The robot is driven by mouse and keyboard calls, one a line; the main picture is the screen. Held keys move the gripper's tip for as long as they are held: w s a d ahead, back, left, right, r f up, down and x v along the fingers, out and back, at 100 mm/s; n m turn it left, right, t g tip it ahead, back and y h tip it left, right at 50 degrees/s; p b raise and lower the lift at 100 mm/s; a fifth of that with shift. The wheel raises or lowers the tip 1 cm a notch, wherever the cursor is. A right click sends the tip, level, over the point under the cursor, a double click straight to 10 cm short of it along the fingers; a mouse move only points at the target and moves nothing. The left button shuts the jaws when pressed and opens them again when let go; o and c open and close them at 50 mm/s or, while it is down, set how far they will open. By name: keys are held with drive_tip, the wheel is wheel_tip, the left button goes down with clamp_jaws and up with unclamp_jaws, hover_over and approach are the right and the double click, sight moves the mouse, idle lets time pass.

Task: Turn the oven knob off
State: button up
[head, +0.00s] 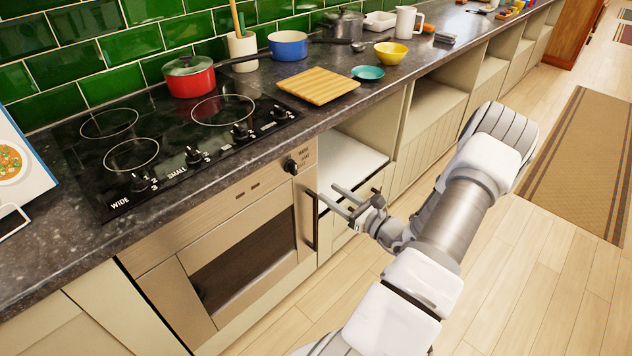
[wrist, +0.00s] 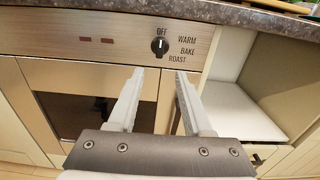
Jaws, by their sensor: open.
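The oven knob (head: 290,166) is a small black dial at the right end of the oven's steel panel. In the wrist view the knob (wrist: 160,46) has OFF above it and WARM, BAKE and ROAST down its right side. Its pale pointer mark looks roughly upright, but is too small to read surely. My gripper (head: 321,189) is open and empty, in front of the panel's right end, to the right of and lower than the knob in the head view. In the wrist view the fingertips (wrist: 160,72) are just below the knob, one on each side, apart from it.
The oven door's upright handle (head: 311,220) is close to my fingers. The cooktop (head: 170,140) has several other knobs. A red pot (head: 190,80), cutting board (head: 318,86) and blue pan (head: 288,46) stand above. An open shelf (head: 355,160) is to the right.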

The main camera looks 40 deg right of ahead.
drive_tip(key=s, duration=0.4)
drive_tip(key=shift+d, duration=0.15)
idle(0.4)
